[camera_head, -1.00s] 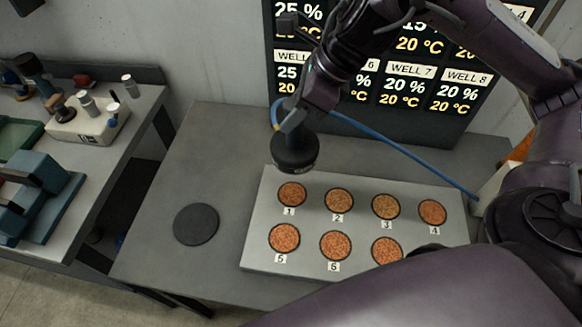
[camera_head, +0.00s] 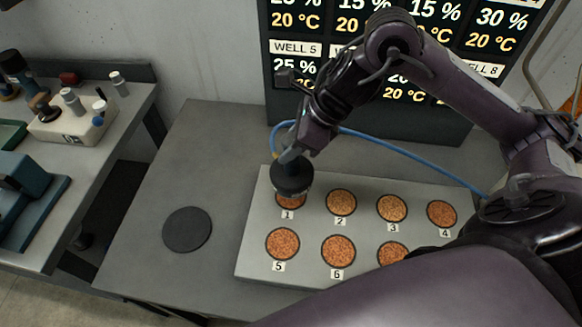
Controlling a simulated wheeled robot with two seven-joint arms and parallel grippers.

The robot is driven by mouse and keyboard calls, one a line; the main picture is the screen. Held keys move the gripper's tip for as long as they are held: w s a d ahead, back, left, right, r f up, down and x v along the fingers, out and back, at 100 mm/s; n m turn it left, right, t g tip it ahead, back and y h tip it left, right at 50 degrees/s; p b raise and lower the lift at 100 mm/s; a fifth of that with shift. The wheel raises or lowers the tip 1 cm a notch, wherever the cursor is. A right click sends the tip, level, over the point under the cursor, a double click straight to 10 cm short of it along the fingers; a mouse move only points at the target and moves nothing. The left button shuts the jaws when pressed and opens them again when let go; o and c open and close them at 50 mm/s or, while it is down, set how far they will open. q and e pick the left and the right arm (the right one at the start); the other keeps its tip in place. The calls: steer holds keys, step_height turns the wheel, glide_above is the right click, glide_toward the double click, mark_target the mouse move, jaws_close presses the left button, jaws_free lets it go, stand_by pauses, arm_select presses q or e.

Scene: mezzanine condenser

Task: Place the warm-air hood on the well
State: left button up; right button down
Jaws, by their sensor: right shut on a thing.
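The warm-air hood (camera_head: 291,178) is a dark round cup with a blue hose. My right gripper (camera_head: 290,155) is shut on its top and holds it upright over well 1 (camera_head: 290,201). The hood covers the back part of well 1; the front part shows orange grains. I cannot tell whether the hood touches the plate. The light grey well plate (camera_head: 262,222) has numbered round wells filled with orange grains, such as well 2 (camera_head: 341,202) and well 5 (camera_head: 282,243). My right arm hides the plate's front right corner. My left gripper is not in view.
A dark round pad (camera_head: 187,229) lies bare on the grey table left of the plate. The blue hose (camera_head: 405,150) runs behind the plate to the right. A display board (camera_head: 440,118) stands at the back. A side bench (camera_head: 75,150) with tools is at left.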

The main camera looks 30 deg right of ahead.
mark_target(291, 165)
step_height(291, 165, down, 3)
steer(key=shift+r, duration=0.1)
steer(key=shift+f, duration=1.85)
steer(key=c, duration=0.9)
jaws_free()
steer(key=shift+c, duration=0.2)
